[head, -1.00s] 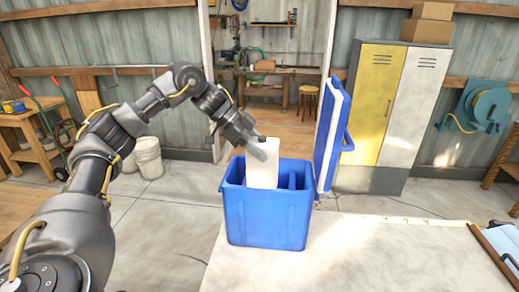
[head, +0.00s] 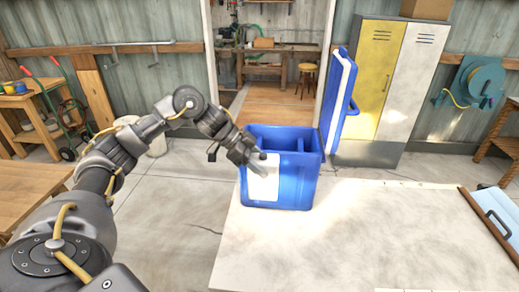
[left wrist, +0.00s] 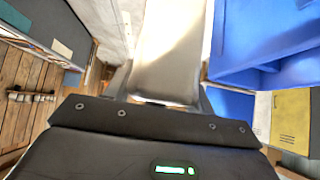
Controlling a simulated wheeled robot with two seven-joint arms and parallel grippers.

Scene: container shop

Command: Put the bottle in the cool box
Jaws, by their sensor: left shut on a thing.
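The blue cool box (head: 303,185) stands on the pale table, its interior open at the top. Its lid (head: 336,105), blue with a white inner face, stands upright at its right. My left gripper (head: 257,163) is shut on a white, flat-sided bottle (head: 263,183). The bottle is upright in front of the box's front wall at its left, covering part of it; I cannot tell whether they touch. In the left wrist view the bottle (left wrist: 165,70) is between the fingers, and the cool box (left wrist: 265,35) is close at the right. My right gripper is not in view.
The table top (head: 350,235) is clear to the right of and in front of the box. A blue clipboard-like item (head: 495,212) lies at the right edge. Yellow and white lockers (head: 405,80) stand behind.

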